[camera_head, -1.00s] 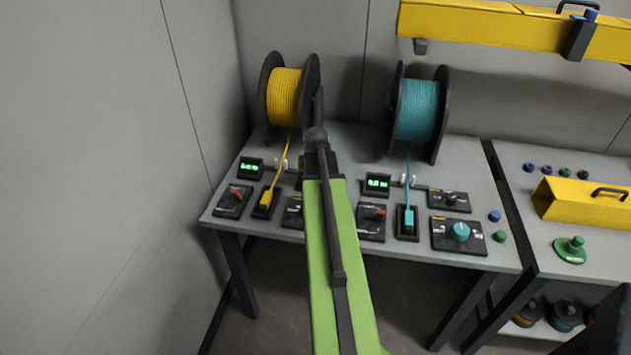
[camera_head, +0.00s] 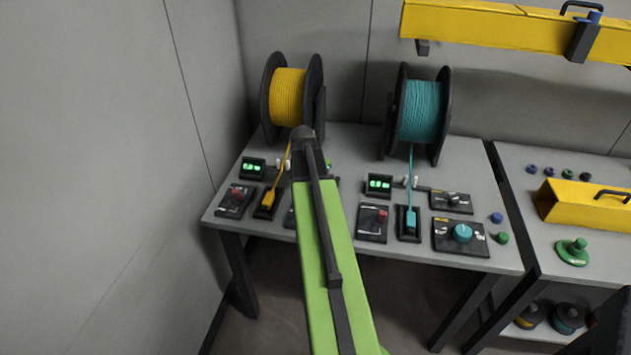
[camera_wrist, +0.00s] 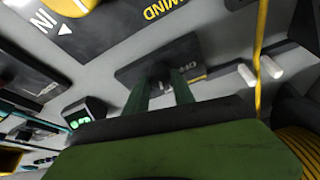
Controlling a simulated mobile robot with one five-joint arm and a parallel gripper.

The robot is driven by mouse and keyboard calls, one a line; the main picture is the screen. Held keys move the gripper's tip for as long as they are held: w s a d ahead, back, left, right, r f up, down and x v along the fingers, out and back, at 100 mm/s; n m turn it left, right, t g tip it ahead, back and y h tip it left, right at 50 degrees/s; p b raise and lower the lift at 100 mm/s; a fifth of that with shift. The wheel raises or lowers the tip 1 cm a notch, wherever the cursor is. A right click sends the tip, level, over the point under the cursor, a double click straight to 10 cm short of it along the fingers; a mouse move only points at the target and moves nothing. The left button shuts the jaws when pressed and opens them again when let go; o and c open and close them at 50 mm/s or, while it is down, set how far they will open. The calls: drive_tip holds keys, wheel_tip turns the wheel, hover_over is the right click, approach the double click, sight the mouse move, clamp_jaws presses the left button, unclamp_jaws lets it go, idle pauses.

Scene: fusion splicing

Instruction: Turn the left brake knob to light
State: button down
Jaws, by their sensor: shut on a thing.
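The left brake knob (camera_wrist: 161,80) is a dark knob on a small black panel with an "OFF" mark (camera_wrist: 188,69), seen upside down in the wrist view. My gripper (camera_wrist: 160,86) has its two green fingers on either side of this knob, down at the panel, and is shut on it. The knob's pointer is hidden between the fingers, so its setting cannot be read. In the head view my green arm covers the knob and most of its panel. The yellow spool (camera_head: 287,97) stands behind.
A yellow knob (camera_wrist: 72,4) on a larger panel lies close by. A yellow cable (camera_head: 281,172) runs down to a clip beside a red-lever panel (camera_head: 235,198). The teal spool (camera_head: 420,110) and a teal knob (camera_head: 462,233) are at the right. A grey wall borders the left.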

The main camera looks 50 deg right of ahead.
drive_tip(key=shift+s+d, duration=0.1)
drive_tip(key=shift+s, duration=0.1)
drive_tip(key=c, duration=1.1)
unclamp_jaws()
drive_tip(key=p+v, duration=1.6)
drive_tip(key=v, duration=0.1)
drive_tip(key=shift+w+r, duration=0.1)
drive_tip(key=shift+r, duration=0.15)
